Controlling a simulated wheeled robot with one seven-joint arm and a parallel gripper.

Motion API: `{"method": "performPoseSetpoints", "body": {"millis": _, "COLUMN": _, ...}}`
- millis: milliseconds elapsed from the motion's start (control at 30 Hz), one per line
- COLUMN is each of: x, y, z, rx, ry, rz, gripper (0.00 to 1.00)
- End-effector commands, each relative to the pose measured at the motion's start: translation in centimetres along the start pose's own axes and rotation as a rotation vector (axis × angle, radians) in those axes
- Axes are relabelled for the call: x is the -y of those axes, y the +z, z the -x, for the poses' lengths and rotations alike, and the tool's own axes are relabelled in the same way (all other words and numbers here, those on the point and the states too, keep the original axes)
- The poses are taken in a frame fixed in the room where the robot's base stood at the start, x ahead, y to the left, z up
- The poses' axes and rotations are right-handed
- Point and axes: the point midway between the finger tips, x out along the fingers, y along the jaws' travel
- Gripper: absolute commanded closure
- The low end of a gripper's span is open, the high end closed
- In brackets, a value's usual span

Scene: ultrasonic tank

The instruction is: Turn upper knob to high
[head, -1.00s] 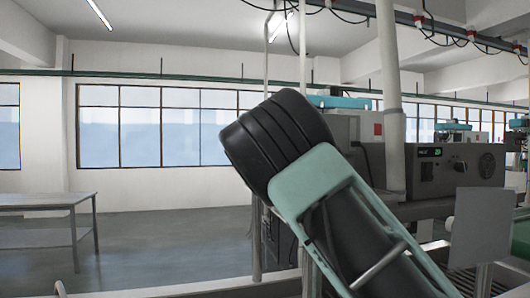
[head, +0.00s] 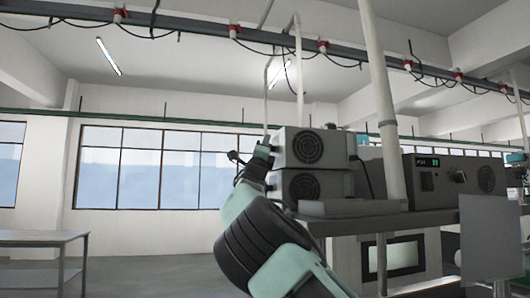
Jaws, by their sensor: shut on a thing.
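Two stacked grey units, the upper one (head: 311,147) and the lower one (head: 313,186), stand on the bench in the head view, each with a round fan grille towards me. My gripper (head: 266,151) is at the left side of the upper unit, at the end of my teal and black arm. It is small in the picture and partly hidden by the wrist. It is shut on what appears to be the upper knob, judging by its place. The knob itself and its setting are hidden from this side.
A table (head: 40,238) stands at the far left, with free floor between.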

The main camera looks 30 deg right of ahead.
Motion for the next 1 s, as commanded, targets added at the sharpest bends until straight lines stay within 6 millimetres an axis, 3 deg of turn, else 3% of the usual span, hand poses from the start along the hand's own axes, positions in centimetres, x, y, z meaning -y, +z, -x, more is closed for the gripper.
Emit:
{"method": "performPoseSetpoints", "body": {"millis": 567, "x": -0.12, "y": -0.06, "z": 0.07, "rx": -0.002, "ry": -0.025, "rz": -0.010, "gripper": 0.93}}
{"method": "performPoseSetpoints", "body": {"millis": 600, "x": -0.12, "y": -0.06, "z": 0.07, "rx": -0.002, "ry": -0.025, "rz": -0.010, "gripper": 0.59}}
{"method": "performPoseSetpoints", "body": {"millis": 633, "x": -0.11, "y": -0.06, "z": 0.06, "rx": -0.002, "ry": -0.025, "rz": -0.010, "gripper": 0.50}}
{"method": "performPoseSetpoints", "body": {"millis": 1000, "x": -0.13, "y": -0.04, "z": 0.49, "rx": -0.001, "ry": -0.026, "rz": -0.010, "gripper": 0.48}}
